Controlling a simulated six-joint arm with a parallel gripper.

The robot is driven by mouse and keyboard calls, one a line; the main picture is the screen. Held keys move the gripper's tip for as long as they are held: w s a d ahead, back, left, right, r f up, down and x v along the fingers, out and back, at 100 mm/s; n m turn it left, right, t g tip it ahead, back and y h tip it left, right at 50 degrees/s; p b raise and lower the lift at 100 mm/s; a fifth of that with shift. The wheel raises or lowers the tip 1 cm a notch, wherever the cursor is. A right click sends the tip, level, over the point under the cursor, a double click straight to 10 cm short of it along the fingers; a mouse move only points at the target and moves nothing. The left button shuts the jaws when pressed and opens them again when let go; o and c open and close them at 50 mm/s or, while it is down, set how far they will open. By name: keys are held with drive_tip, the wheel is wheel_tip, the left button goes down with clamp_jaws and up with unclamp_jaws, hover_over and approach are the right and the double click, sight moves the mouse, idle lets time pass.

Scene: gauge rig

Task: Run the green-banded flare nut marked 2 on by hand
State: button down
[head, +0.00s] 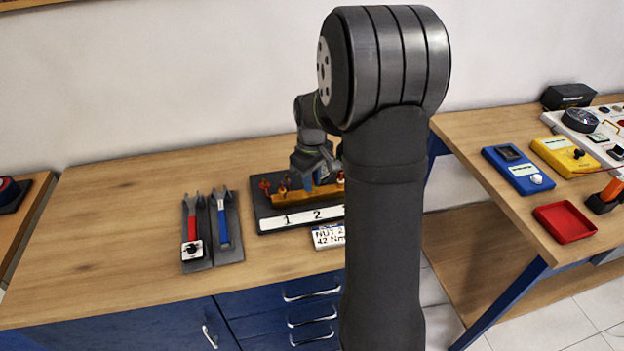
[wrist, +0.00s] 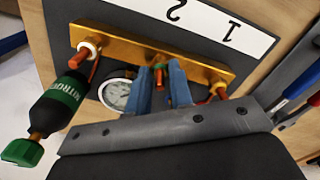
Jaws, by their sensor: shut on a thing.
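The green-banded flare nut (wrist: 159,69) shows in the wrist view at the middle of the brass manifold bar (wrist: 205,62), by the 2 on the white number strip (wrist: 208,20). My gripper (wrist: 162,78) is shut on it, with a blue finger on each side. The fingers hide part of the nut, so its thread engagement cannot be told. In the head view my gripper (head: 318,178) is over the manifold (head: 292,198), which stands behind the number strip (head: 288,220). My own arm hides the right end of the rig.
The wrist view shows a gauge (wrist: 116,93) and a green-labelled nitrogen cylinder (wrist: 55,108) close to the fingers. In the head view, a red wrench (head: 191,215) and a blue wrench (head: 222,222) lie left. A torque card (head: 328,236) sits in front. The bench's left part is clear.

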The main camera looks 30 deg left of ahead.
drive_tip(key=m, duration=0.6)
drive_tip(key=shift+m, duration=0.4)
drive_tip(key=m, duration=0.5)
drive_tip(key=shift+m, duration=0.4)
drive_tip(key=c, duration=1.3)
unclamp_jaws()
drive_tip(key=shift+r, duration=0.1)
wheel_tip(320, 180, up, 17)
drive_tip(key=shift+r, duration=0.15)
